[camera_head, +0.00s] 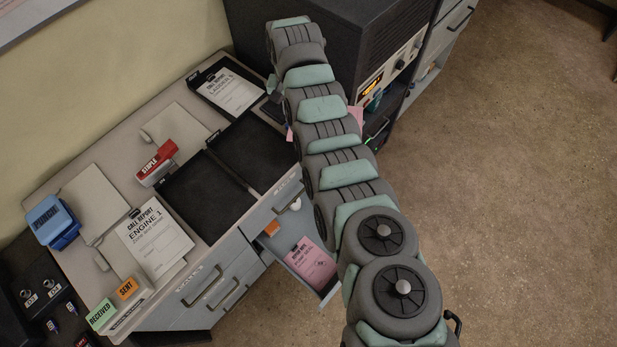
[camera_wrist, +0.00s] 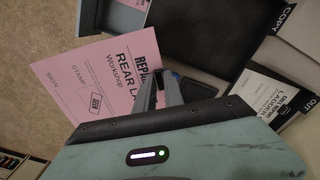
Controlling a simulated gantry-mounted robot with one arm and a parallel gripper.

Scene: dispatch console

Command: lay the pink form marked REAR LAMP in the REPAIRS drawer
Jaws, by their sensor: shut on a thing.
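My gripper (camera_wrist: 160,92) is shut on the edge of a pink form (camera_wrist: 92,85) in the wrist view. The form reads REAR LA..., Workshop, with a stamp box and a sign line; the jaws cover part of its print. In the head view my arm hides the gripper and most of the form; a pink corner (camera_head: 356,116) shows right of the arm. A drawer (camera_head: 327,291) stands open below the counter, with another pink form (camera_head: 311,265) lying in it. My arm covers part of the drawer; I cannot read its label.
Two black trays (camera_head: 207,200) stand empty on the counter, left of the arm. A tray at the back holds a LADDER report (camera_head: 231,91). A dark radio cabinet (camera_head: 335,30) rises behind.

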